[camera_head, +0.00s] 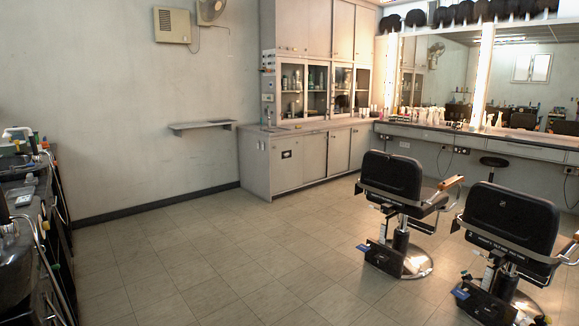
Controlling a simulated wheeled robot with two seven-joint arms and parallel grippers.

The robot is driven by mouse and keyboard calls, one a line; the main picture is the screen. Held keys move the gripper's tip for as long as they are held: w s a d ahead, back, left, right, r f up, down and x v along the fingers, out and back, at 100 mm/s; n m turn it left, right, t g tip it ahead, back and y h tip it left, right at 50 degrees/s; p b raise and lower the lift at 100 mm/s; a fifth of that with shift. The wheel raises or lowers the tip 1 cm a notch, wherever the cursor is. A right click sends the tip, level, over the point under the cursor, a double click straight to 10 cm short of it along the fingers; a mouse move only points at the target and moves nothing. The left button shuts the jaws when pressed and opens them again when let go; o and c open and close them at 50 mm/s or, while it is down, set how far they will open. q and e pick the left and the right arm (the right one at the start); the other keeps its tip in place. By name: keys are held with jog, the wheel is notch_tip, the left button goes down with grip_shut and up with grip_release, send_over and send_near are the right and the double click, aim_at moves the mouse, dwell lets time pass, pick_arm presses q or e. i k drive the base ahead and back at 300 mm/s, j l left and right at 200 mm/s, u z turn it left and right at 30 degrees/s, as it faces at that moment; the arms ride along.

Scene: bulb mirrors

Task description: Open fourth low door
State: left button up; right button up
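The low grey cabinet (255,165) stands against the back wall in the middle of the head view. Its front has a row of low doors, all looking shut. From the left I see one with a dark label (287,175), a second panel (314,160), a third (339,152) and a fourth (357,148) at the far right. The fourth is narrow from here, close to the mirror counter, and its handle is too small to make out. Neither of my grippers is in view.
Two black barber chairs (390,178) (508,222) stand at the right, the nearer one largest. A mirror counter (480,140) runs along the right, with a dark stool (494,162) beneath. Dark equipment (30,200) lines the left edge. The tiled floor (220,260) between is clear.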

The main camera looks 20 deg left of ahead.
aim_at(287, 154)
jog(key=i+u, duration=0.25)
jog(key=i, duration=0.7)
jog(key=i+j+u, duration=0.1)
jog(key=i+u, duration=0.15)
jog(key=i, duration=0.3)
jog(key=i+u, duration=0.3)
jog(key=i, duration=0.3)
jog(key=i+l+u, duration=0.1)
jog(key=i+u, duration=0.15)
jog(key=i, duration=0.3)
jog(key=i+l+u, duration=0.25)
jog(key=i, duration=0.3)
jog(key=i+j+z, duration=0.15)
jog(key=i, duration=0.6)
jog(key=i+j+z, duration=0.15)
jog(key=i, duration=0.6)
jog(key=i+l, duration=0.2)
jog(key=i, duration=0.6)
jog(key=i+l, duration=0.2)
jog(key=i, duration=0.6)
jog(key=i+l+z, duration=0.1)
jog(key=i, duration=0.65)
jog(key=i+l, duration=0.2)
jog(key=i, duration=0.6)
